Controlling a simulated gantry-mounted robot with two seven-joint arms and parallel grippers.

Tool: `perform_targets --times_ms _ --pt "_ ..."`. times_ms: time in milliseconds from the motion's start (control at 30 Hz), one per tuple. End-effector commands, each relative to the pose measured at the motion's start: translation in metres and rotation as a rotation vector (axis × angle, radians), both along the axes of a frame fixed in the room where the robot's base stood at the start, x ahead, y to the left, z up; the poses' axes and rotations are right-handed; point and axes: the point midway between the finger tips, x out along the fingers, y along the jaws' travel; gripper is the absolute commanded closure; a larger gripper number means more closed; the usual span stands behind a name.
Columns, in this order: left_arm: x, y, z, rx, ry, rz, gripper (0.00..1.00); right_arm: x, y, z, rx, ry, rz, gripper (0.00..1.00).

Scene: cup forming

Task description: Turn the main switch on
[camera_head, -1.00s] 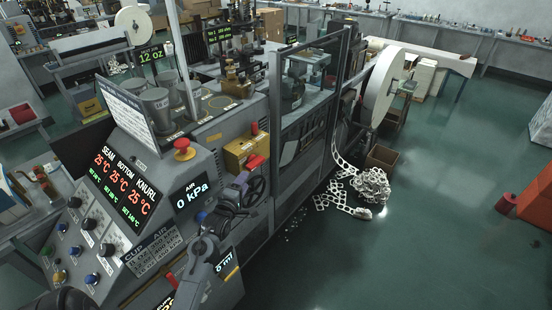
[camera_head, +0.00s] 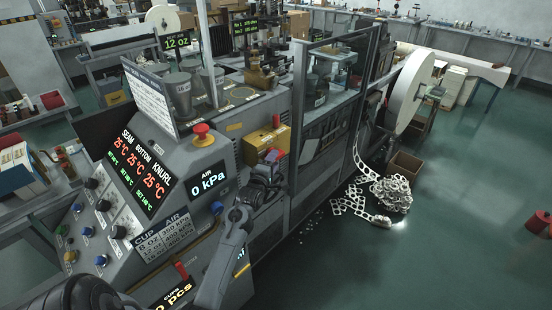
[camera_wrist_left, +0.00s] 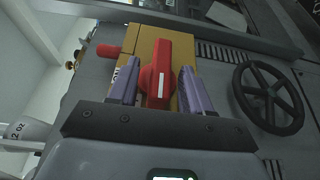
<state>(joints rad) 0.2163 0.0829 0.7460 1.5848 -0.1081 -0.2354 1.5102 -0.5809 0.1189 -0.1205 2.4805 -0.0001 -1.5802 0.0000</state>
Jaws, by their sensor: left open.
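The main switch is a red handle with a white stripe (camera_wrist_left: 157,80) on a yellow box (camera_wrist_left: 178,48). In the head view the yellow box (camera_head: 262,143) sits on the machine's side, with the red handle (camera_head: 275,155) partly hidden by my gripper. My left gripper (camera_head: 266,168) is right in front of the handle. In the left wrist view its two purple fingers (camera_wrist_left: 158,70) are open, one on each side of the red handle, with gaps visible. I cannot tell how deep the fingers reach around it. My right gripper is not in view.
A black handwheel (camera_wrist_left: 268,97) is right of the switch in the wrist view. A red mushroom button (camera_head: 203,134) and a display reading 0 kPa (camera_head: 208,181) are on the machine. A knob panel (camera_head: 108,215) is at left. A paper scrap pile (camera_head: 388,194) lies on the floor.

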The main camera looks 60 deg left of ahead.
Motion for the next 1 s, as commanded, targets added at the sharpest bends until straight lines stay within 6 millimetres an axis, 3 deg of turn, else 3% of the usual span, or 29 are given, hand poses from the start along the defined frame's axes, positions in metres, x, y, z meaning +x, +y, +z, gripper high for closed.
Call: perform_targets --times_ms 200,633,967,1000 --pt "0.019 0.014 0.0 0.0 0.0 -0.001 0.51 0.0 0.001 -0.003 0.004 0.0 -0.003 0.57" --pt "0.025 0.018 0.0 -0.001 0.001 -0.001 0.51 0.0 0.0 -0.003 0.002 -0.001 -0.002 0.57" --pt "0.024 0.018 0.0 -0.001 0.001 0.001 1.0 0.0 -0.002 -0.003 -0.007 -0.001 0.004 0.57" --pt "0.024 0.019 0.0 -0.001 0.001 0.001 1.0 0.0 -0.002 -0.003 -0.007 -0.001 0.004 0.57"
